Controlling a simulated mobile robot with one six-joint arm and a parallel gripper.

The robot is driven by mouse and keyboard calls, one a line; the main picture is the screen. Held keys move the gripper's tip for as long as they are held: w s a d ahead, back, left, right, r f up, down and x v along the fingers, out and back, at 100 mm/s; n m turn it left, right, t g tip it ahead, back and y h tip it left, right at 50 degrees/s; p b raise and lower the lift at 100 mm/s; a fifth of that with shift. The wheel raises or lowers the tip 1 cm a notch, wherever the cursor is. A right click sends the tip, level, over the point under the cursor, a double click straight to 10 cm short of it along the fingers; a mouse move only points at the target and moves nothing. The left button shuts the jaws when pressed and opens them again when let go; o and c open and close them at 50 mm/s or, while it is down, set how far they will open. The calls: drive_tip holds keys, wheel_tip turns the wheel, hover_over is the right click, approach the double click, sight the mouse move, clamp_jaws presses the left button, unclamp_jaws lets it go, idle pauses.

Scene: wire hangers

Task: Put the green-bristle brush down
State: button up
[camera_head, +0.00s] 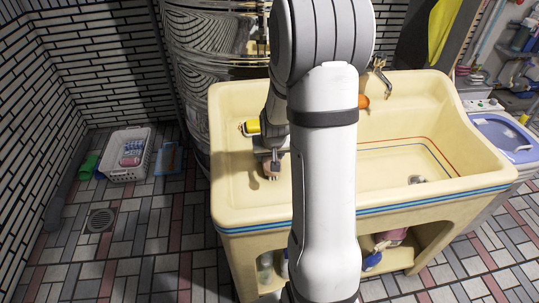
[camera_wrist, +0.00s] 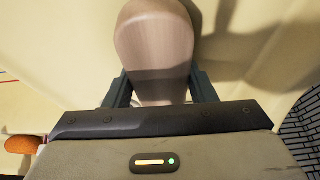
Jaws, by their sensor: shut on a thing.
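My gripper (camera_head: 275,158) is over the left flat part of the cream sink (camera_head: 234,190). It is shut on a brush with a rounded, pale wooden back (camera_wrist: 155,45), and its two fingers (camera_wrist: 160,90) press on either side of it in the wrist view. In the head view only a small brownish part of the brush (camera_head: 271,172) shows below the gripper. The bristles are hidden, so their colour cannot be seen. The brush is close to the sink surface, but I cannot tell whether it touches.
A yellow item (camera_head: 251,127) lies on the sink left of my arm. An orange item (camera_head: 363,101) is by the tap (camera_head: 380,75). A white basket (camera_head: 128,155) stands on the floor at left. The sink's front-left surface looks clear. My arm hides the middle.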

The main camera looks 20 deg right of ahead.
drive_tip(key=shift+f, duration=0.15)
drive_tip(key=o, duration=0.9)
drive_tip(key=shift+o, duration=0.2)
drive_tip(key=shift+r, duration=0.55)
drive_tip(key=v, duration=1)
drive_tip(key=s+a+r+n, duration=0.1)
drive_tip(key=s+a+r, duration=0.1)
drive_tip(key=s+a, duration=0.2)
drive_tip(key=s+a+r+n+g, duration=0.1)
drive_tip(key=s+a, duration=0.3)
drive_tip(key=s, duration=0.4)
drive_tip(key=s+a+r+n+g+y, duration=0.1)
drive_tip(key=s+a+r, duration=0.2)
drive_tip(key=s, duration=0.3)
drive_tip(key=shift+s+a+r+p, duration=0.3)
drive_tip(key=shift+a+r+p, duration=0.1)
drive_tip(key=shift+a, duration=0.2)
